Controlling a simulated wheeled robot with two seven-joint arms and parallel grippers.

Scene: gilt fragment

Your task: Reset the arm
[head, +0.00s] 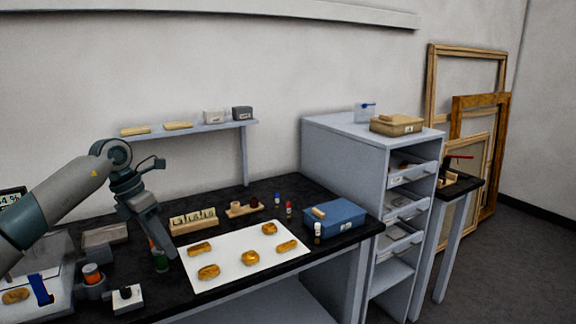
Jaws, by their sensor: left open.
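My left arm comes in from the left, and my left gripper (168,249) hangs tilted downward over the black table. It is open, with no object seen held between its fingers. Its fingertips are close to a small green-and-orange bottle (160,259), which they partly hide; whether they touch it I cannot tell. The gripper is just left of a white sheet (225,262) with several gilt fragments on it, one of them near the sheet's middle (250,258). My right gripper is not in view.
A wooden block with jars (193,221), a blue box (334,218) and small bottles stand around the sheet. A wall shelf (195,131) is behind the arm. A grey drawer cabinet (345,150) stands right of the table. Containers crowd the table's left end.

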